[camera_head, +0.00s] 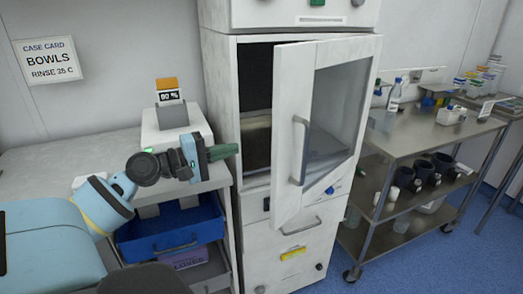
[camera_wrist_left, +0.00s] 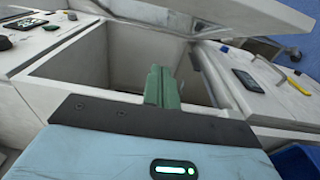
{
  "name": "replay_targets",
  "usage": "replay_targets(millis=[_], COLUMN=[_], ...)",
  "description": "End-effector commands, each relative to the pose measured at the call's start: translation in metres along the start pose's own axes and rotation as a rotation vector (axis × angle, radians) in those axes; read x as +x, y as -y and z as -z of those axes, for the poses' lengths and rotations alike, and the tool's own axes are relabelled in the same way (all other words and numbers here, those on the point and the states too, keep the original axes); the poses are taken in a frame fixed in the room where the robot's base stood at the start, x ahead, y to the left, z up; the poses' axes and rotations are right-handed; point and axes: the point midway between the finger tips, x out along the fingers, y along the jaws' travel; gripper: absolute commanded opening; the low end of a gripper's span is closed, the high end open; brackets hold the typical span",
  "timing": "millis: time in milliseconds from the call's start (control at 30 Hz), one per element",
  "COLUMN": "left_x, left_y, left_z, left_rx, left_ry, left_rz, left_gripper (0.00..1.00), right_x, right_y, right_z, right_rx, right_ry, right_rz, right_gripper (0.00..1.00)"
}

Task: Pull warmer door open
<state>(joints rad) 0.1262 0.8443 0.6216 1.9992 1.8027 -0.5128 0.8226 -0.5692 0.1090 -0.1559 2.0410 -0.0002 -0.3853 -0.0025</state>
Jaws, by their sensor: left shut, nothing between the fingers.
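The warmer (camera_head: 222,110) is a tall white cabinet, and its door (camera_head: 289,130) stands partly open, swung out to the right. The door has a large glass pane and a grey vertical handle (camera_head: 301,150) near its free edge. The dark interior and a shelf show through the gap on the left. My left gripper (camera_head: 234,150) is shut and empty, its green fingers pointing at the opening, left of the door and apart from the handle. The left wrist view shows the fingers (camera_wrist_left: 160,85) before the open compartment, with the door (camera_wrist_left: 210,14) along the top.
A white counter (camera_head: 75,155) with a labelled device (camera_head: 173,120) and a blue bin (camera_head: 170,232) stands left of the warmer. A steel cart (camera_head: 425,143) with bottles and dark cups stands to the right. Below the door is a drawer (camera_head: 295,250). Blue floor shows at the lower right.

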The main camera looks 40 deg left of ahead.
Motion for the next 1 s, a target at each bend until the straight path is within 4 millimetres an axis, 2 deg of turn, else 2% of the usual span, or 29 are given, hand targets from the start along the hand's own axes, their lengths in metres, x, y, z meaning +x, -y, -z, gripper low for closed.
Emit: replay_targets(millis=[100,500,700,1000], left_x=[0.018,0.066,0.071,0.075], left_y=[-0.002,-0.002,-0.006,-0.001], left_z=[0.0,0.001,-0.024,-0.038], left_rx=[0.006,0.004,0.003,0.0], left_ry=[0.001,-0.001,0.0,-0.001], left_rz=[0.001,-0.001,-0.004,-0.001], left_gripper=[0.0,0.0,0.0,0.0], right_x=[-0.002,-0.005,-0.02,-0.027], right_y=[0.0,0.0,0.001,0.002], right_z=[0.001,0.006,0.026,0.028], right_rx=[0.0,0.0,-0.003,-0.004], right_ry=[-0.001,-0.007,-0.035,-0.033], right_rz=[0.0,-0.001,-0.004,-0.005], right_gripper=[0.0,0.0,0.0,0.0])
